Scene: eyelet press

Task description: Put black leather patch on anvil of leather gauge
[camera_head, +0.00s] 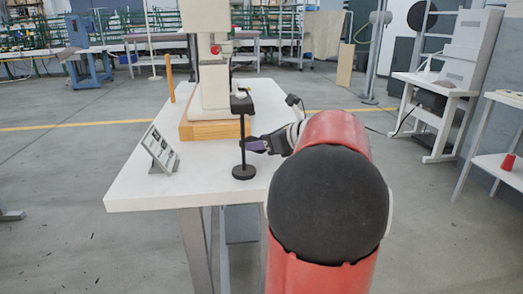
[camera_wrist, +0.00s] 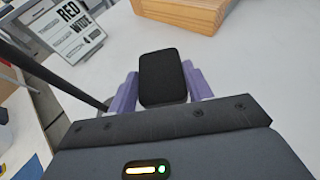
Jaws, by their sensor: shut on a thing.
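The black leather patch (camera_wrist: 163,78) is a rounded black rectangle between the two purple fingers of my gripper (camera_wrist: 162,85) in the wrist view. My gripper is shut on it and holds it above the white table. In the head view my gripper (camera_head: 257,146) is just right of the thin post of a black stand (camera_head: 242,145), which looks like the leather gauge. The stand has a round base and a dark block on top. Its post crosses the left of the wrist view (camera_wrist: 55,76). I cannot make out the anvil surface clearly.
A tilted sign (camera_head: 160,150) stands at the left of the white table (camera_head: 135,193). A large pale press (camera_head: 213,85) on a wooden block (camera_head: 205,129) stands behind the gauge. A wooden post (camera_head: 170,80) rises at the back left. The table's front left is clear.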

